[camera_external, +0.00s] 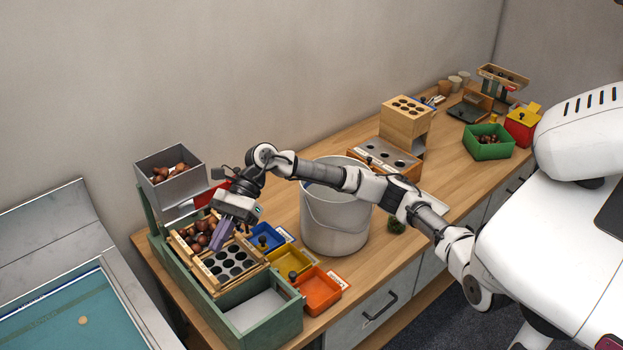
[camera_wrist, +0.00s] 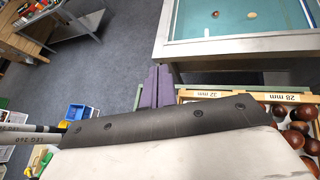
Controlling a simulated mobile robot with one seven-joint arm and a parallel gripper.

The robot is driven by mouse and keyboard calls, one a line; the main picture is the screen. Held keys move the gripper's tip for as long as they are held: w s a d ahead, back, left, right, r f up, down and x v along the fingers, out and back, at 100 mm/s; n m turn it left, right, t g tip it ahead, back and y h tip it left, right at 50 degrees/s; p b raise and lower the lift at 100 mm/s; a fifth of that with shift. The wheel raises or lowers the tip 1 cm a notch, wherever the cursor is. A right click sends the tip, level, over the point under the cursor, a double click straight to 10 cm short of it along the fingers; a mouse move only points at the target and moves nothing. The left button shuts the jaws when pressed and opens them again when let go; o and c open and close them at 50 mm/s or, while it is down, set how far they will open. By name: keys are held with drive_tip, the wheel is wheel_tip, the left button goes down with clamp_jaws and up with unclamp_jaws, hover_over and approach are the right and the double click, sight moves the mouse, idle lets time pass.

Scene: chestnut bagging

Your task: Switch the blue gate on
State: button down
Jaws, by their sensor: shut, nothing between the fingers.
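The blue bin (camera_external: 266,237) sits on the wooden counter beside the sorter. A dark round knob (camera_external: 262,240) shows at its sorter side; I cannot tell the blue gate itself apart there, or its position. The green sorter (camera_external: 275,325) carries a wooden frame with a plate of round holes (camera_external: 230,262) and brown chestnuts (camera_external: 197,236). My gripper (camera_external: 219,243) has purple fingers, pointing down over the chestnut end of the frame, left of the blue bin. In the wrist view the fingers (camera_wrist: 157,88) are together and empty, beside the frame's "32 mm" label (camera_wrist: 215,94).
A yellow bin (camera_external: 289,261) and an orange bin (camera_external: 321,291), with dark knobs beside them, line the sorter. A grey hopper (camera_external: 170,177) with chestnuts stands behind my gripper. A large white bucket (camera_external: 335,222) stands beneath my arm. A teal-topped table (camera_external: 60,320) is at left.

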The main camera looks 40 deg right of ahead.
drive_tip(key=w+d+f+m+t+h, duration=0.1)
drive_tip(key=w+d+f+h, duration=0.1)
drive_tip(key=w+d, duration=0.3)
drive_tip(key=w+d+f+m+t+h+b, duration=0.1)
drive_tip(key=w+d+f, duration=0.3)
drive_tip(key=d, duration=0.6)
drive_tip(key=w+d+f+m+t+h+b, duration=0.1)
drive_tip(key=w+d+f+m+t+h, duration=0.1)
drive_tip(key=w+d, duration=0.4)
drive_tip(key=d+f+t+h, duration=0.1)
drive_tip(key=d+h, duration=0.1)
drive_tip(key=shift+d+f, duration=0.2)
drive_tip(key=shift+d, duration=0.1)
drive_tip(key=shift+w, duration=0.1)
drive_tip(key=w+a+f+p, duration=0.1)
drive_tip(key=a+f+p, duration=0.3)
drive_tip(key=a+f, duration=0.2)
drive_tip(key=shift+a+f, duration=0.3)
drive_tip(key=shift+a, duration=0.15)
drive_tip(key=shift+r, duration=0.15)
